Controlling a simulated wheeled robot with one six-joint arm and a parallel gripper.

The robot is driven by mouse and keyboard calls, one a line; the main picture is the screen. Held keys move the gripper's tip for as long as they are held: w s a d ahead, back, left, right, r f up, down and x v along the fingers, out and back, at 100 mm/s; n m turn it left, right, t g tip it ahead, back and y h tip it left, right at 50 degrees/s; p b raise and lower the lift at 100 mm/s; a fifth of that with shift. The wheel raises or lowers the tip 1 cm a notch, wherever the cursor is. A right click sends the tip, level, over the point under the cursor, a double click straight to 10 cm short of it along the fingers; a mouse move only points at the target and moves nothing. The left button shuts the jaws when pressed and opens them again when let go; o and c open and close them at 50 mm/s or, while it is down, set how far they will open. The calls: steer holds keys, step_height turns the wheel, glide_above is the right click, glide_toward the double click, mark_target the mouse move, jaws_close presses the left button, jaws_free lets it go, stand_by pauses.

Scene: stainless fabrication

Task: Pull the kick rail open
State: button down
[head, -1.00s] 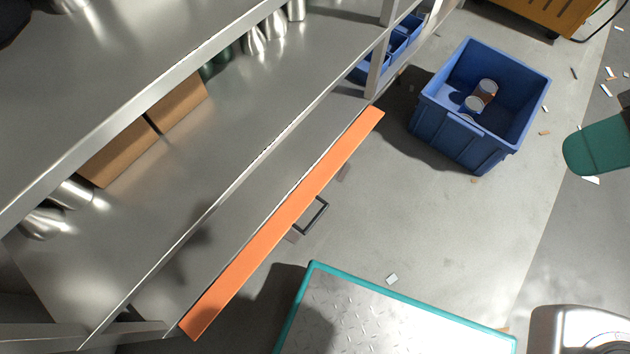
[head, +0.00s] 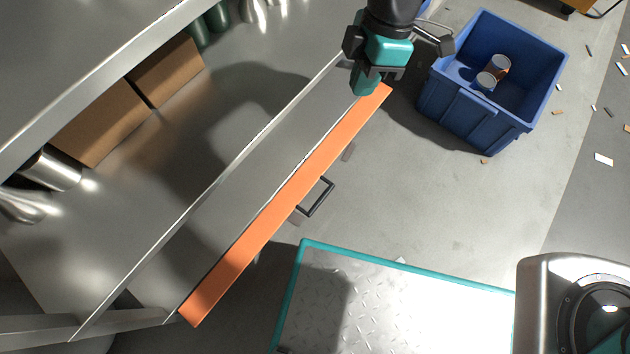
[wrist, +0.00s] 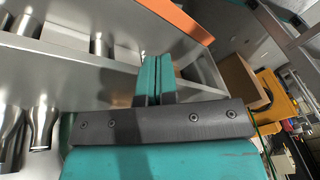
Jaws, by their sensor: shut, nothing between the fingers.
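The kick rail (head: 285,205) is a long orange bar along the lower front edge of the steel shelving, running diagonally in the head view. A dark handle (head: 321,198) sticks out from its floor side, near the middle. The orange bar also shows at the top of the wrist view (wrist: 172,14). My gripper (head: 366,86) is over the far upper end of the rail in the head view, well away from the handle. Its teal fingers (wrist: 155,72) are together and empty in the wrist view. The handle does not show clearly there.
A blue crate (head: 440,92) with cans stands on the floor at upper right. My teal-edged base deck lies below. Cardboard boxes (head: 95,128) and metal vessels (head: 50,170) sit on the shelf. The floor between handle and crate is mostly clear, with small scraps farther right.

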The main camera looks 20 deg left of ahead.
steer(key=s+a+f+n+b, duration=0.2)
steer(key=f, duration=0.7)
steer(key=s+a+f+n+h+b, duration=0.1)
steer(key=s+f+n+b, duration=0.1)
steer(key=f, duration=0.8)
steer(key=s+a+f+n+h+b, duration=0.1)
steer(key=s+a+f+n+b, duration=0.1)
steer(key=f, duration=0.8)
steer(key=shift+s+a+f+n+g, duration=0.2)
steer(key=shift+s+a+n+g, duration=0.35)
steer(key=shift+n, duration=0.65)
steer(key=shift+s+d, duration=0.15)
steer(key=shift+d, duration=0.05)
